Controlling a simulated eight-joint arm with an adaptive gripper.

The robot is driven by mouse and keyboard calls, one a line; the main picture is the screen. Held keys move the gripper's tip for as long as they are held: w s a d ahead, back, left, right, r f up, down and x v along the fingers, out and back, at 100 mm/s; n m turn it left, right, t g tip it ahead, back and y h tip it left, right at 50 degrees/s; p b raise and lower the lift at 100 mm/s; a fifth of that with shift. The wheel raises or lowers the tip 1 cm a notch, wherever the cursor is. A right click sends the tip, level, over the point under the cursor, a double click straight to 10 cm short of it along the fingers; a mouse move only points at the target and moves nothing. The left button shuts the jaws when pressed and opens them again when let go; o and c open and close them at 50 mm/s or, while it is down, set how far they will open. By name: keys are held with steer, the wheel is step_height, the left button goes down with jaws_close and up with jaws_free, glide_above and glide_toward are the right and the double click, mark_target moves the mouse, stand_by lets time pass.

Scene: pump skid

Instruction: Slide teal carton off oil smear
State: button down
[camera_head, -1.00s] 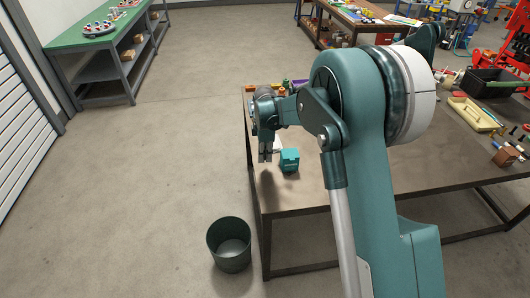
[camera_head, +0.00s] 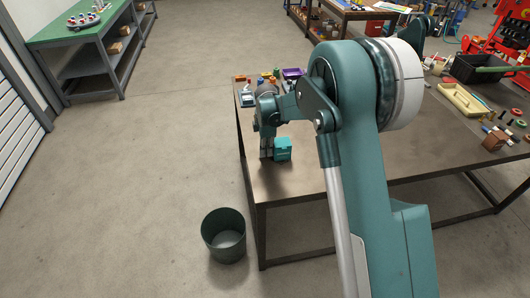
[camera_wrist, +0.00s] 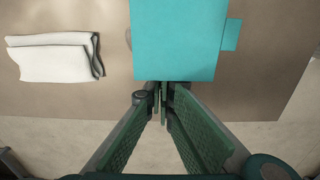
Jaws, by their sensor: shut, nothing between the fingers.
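The teal carton (camera_head: 283,150) stands upright on the brown table near its left end. It fills the top middle of the wrist view (camera_wrist: 175,40), with a small teal tab on its right side. My gripper (camera_head: 265,154) points down just left of the carton. In the wrist view its fingers (camera_wrist: 161,92) are together and empty, with the tips at the carton's near edge; I cannot tell whether they touch. A small dark patch (camera_wrist: 128,38) shows beside the carton and may be the oil smear; the carton hides the surface under it.
A folded white cloth (camera_wrist: 55,57) lies on the table left of the carton. Small coloured items and a purple bin (camera_head: 292,73) stand at the back. A green bucket (camera_head: 223,236) is on the floor by the table's left edge. The table in front of the carton is clear.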

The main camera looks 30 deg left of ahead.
mark_target(287, 139)
steer(key=w+d+b, duration=0.1)
steer(key=w+d, duration=0.8)
steer(key=shift+w+d, duration=0.25)
steer(key=shift+s+a+b, duration=0.35)
steer(key=shift+s+a, duration=0.95)
step_height(287, 139, up, 8)
steer(key=shift+s+a+f+p, duration=0.1)
steer(key=shift+p, duration=0.35)
steer(key=shift+r, duration=1.15)
